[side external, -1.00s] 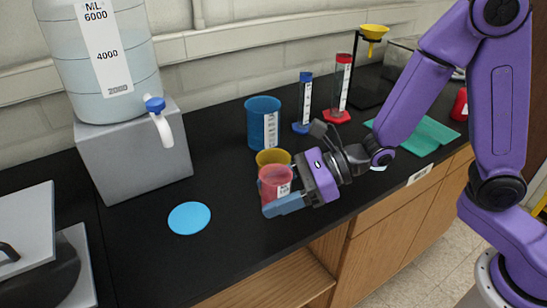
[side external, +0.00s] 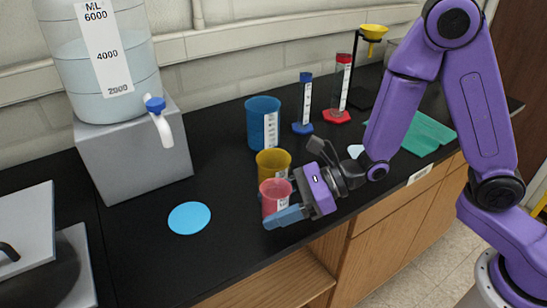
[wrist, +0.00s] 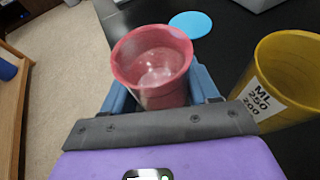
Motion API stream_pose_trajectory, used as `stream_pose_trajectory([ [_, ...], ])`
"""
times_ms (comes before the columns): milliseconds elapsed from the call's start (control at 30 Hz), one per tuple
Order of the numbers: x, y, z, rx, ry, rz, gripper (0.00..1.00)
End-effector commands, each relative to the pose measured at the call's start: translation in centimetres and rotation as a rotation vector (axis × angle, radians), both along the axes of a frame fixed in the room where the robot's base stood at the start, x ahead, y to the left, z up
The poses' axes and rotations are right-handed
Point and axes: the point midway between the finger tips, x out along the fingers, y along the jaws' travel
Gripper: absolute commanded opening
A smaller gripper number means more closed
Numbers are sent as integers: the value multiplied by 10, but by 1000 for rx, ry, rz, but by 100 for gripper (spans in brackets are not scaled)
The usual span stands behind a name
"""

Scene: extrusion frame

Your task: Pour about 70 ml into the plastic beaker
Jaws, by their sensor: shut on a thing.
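A translucent red beaker (side external: 275,196) is between the blue fingers of my gripper (side external: 284,213), near the front edge of the black bench. My gripper is shut on it. The beaker looks upright. In the wrist view the red beaker (wrist: 150,72) shows its open mouth between the fingers; I cannot tell if liquid is inside. A large water tank (side external: 105,70) with a white spout and blue-capped tap (side external: 158,118) stands on a grey block at the left. A flat blue disc (side external: 189,218) lies on the bench in front of the tap.
A yellow beaker (side external: 273,164) stands just behind the red one, and a blue beaker (side external: 263,122) farther back. Blue (side external: 304,105) and red (side external: 341,92) measuring cylinders stand beyond. A grey object (side external: 35,240) is at the left. The bench around the disc is clear.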

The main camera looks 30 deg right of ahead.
Motion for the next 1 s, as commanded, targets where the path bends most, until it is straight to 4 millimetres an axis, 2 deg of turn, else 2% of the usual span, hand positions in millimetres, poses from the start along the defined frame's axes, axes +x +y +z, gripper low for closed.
stream_pose_trajectory([
  [367,8,-5,6,78,133,-2,24],
  [767,12,-7,17,117,200,-1,24],
  [1000,22,-13,37,192,324,0,24],
])
